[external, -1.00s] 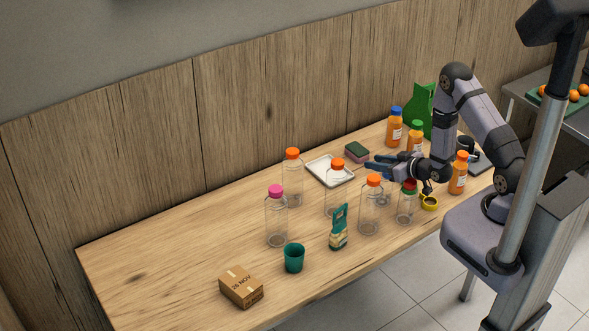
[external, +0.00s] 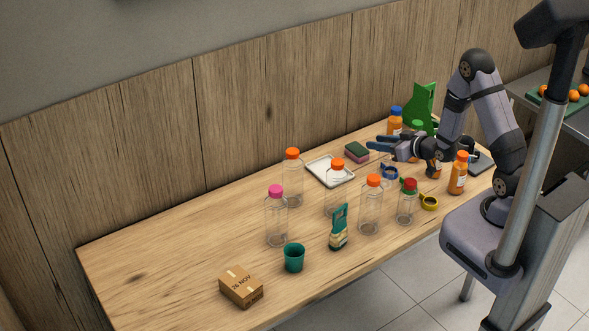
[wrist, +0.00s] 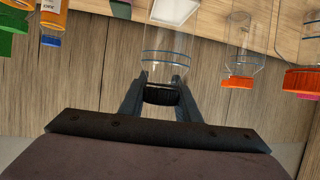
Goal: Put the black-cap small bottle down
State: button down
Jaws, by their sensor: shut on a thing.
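The black-cap small bottle (wrist: 165,68) is clear, with blue rings. In the wrist view its black cap (wrist: 162,95) lies between the two fingers of my gripper (wrist: 160,88), which is shut on it at the cap end. The wrist picture is upside down, and the bottle looks about upright in it, like the bottles standing behind it. In the external view my gripper (external: 374,149) is over the back right part of the table, by the sponge. The clear bottle is hard to make out there, so I cannot tell its height above the table.
Clear bottles with orange (external: 371,205), pink (external: 276,218) and red (external: 407,205) caps stand in front. A white tray (external: 322,164) and sponge (external: 357,152) lie left of my gripper. Blue tape (external: 390,173) lies below it. Filled orange bottles (external: 457,175) stand right.

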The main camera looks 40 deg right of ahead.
jog(key=shift+r, duration=1.2)
